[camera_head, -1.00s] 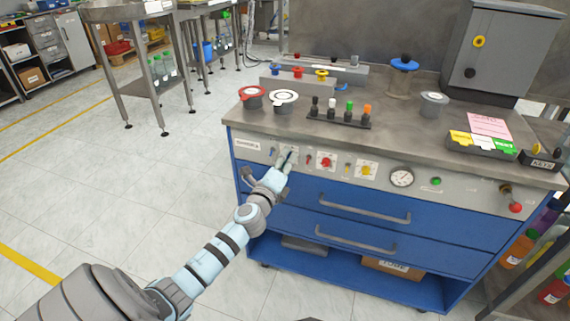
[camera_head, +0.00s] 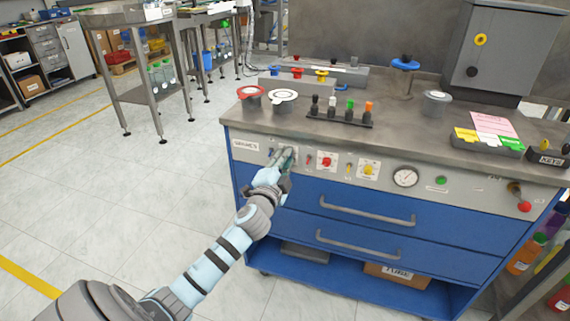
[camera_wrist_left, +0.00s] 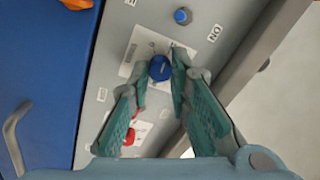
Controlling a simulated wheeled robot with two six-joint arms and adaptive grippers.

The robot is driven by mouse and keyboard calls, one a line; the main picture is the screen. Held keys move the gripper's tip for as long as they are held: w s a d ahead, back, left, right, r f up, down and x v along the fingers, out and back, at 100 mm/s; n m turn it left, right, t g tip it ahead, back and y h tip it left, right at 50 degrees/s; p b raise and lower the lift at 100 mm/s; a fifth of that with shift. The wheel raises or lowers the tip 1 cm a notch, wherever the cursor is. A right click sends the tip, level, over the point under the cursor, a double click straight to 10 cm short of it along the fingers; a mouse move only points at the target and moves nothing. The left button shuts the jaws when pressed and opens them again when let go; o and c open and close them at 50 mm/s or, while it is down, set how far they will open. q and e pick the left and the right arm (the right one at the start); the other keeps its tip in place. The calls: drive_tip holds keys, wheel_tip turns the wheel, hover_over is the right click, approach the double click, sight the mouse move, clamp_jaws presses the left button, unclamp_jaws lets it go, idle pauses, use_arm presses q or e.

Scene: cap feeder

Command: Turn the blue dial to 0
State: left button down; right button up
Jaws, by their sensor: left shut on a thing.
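The blue dial (camera_wrist_left: 160,68) is on a white plate on the grey front panel, seen in the left wrist view. My left gripper (camera_head: 284,156) reaches the panel from the front. Its two teal-padded fingers lie on either side of the dial, and it is shut on the dial. In the head view the gripper covers the dial. The dial's pointer and scale marks cannot be read. My right gripper is not in view.
A small blue knob (camera_wrist_left: 183,15) sits near the dial. A red dial (camera_head: 326,162) and a yellow dial (camera_head: 368,170) are to the right on the panel, then a gauge (camera_head: 405,177). A drawer handle (camera_head: 366,212) sticks out below. Floor to the left is clear.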

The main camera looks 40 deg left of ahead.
use_arm(q)
drive_tip(key=n+b, duration=0.1)
drive_tip(key=n, duration=0.7)
drive_tip(key=shift+b, duration=0.4)
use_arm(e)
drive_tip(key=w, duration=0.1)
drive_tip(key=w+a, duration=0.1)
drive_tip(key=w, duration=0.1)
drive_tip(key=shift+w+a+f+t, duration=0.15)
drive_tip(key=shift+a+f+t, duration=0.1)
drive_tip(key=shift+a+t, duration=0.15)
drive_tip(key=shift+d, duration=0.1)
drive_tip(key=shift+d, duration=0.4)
use_arm(q)
drive_tip(key=c, duration=1.5)
unclamp_jaws()
drive_tip(key=v, duration=1.2)
drive_tip(key=shift+d+r, duration=0.15)
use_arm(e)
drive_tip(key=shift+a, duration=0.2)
